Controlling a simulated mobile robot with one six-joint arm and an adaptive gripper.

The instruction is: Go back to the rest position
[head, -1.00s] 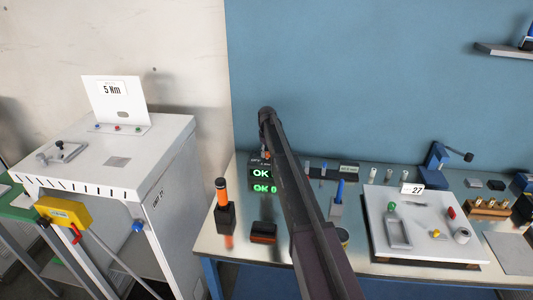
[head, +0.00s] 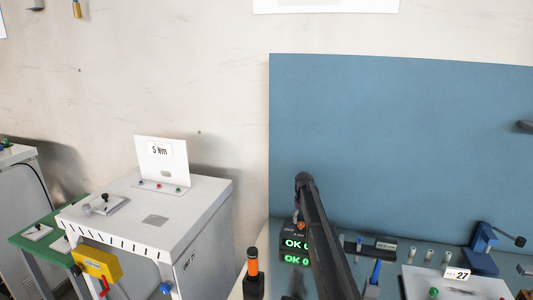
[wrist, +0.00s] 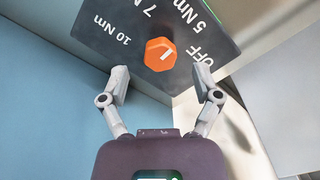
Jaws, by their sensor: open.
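In the wrist view my gripper (wrist: 160,82) is open, with its two grey fingers apart and nothing held. Beyond the fingertips, an orange knob (wrist: 160,54) with a white mark sits on a dark dial plate (wrist: 105,22) lettered OFF, 5 Nm, 7 and 10 Nm. I cannot tell how far the fingers are from the knob. In the head view my dark arm reaches toward the back of the bench, beside a black box with a green OK display (head: 295,244). My gripper is hidden there behind the arm.
A white cabinet (head: 205,222) with a 5 Nm sign (head: 160,150) stands left of the bench. An orange-and-black screwdriver (head: 253,265) stands near the bench's left edge. A white tray marked 27 (head: 457,274) is at the right. A blue panel (head: 400,140) rises behind.

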